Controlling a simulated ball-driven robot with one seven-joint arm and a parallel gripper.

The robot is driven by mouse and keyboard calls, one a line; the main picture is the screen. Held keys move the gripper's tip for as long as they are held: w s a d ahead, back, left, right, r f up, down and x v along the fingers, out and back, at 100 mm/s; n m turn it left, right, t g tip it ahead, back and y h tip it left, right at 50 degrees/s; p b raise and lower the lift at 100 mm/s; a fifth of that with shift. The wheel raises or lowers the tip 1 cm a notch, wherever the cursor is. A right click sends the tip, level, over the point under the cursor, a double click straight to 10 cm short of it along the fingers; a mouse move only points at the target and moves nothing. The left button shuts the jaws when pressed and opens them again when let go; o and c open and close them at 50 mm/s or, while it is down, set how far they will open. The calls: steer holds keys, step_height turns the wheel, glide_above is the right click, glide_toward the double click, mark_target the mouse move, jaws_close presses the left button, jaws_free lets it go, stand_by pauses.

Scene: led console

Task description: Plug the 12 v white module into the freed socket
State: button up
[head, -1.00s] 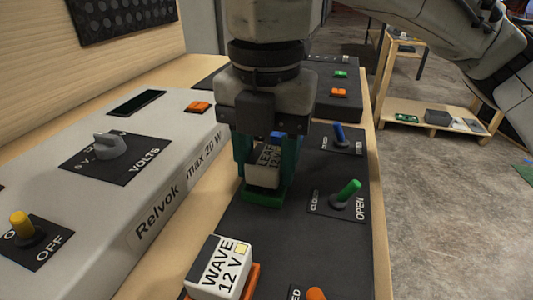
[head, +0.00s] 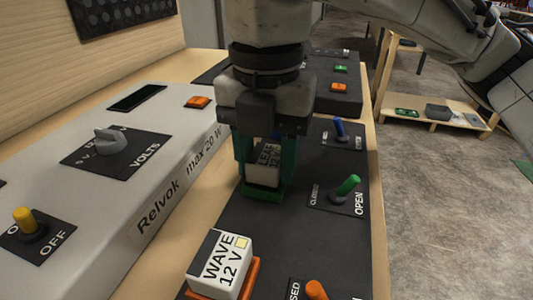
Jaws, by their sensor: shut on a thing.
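My gripper (head: 266,165) points down over the dark console strip and is shut on a white-sided module (head: 262,177) marked LEAF 12 V. The module is at the green socket (head: 265,194), between the fingers. I cannot tell whether it is fully seated. Another white module (head: 222,258), marked WAVE 12 V with a pale yellow square on top, sits in an orange socket (head: 252,278) at the front. A green toggle (head: 347,186) stands to the right of the green socket, between CLOSED and OPEN labels, its lever leaning toward OPEN.
A grey Relvok max 20 W box (head: 120,190) stands left, with a VOLTS knob (head: 109,140) and yellow OFF switch (head: 26,220). A blue toggle (head: 340,131) and orange toggle (head: 316,290) stand on the strip. A dark box (head: 335,100) is behind. Floor is clear at right.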

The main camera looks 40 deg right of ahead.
steer(key=shift+f+p, duration=0.15)
steer(key=shift+p, duration=0.15)
stand_by(0.5)
steer(key=o, duration=1.1)
steer(key=o, duration=0.5)
steer(key=shift+r, duration=0.2)
steer(key=shift+r+p, duration=3.4)
steer(key=shift+p, duration=0.65)
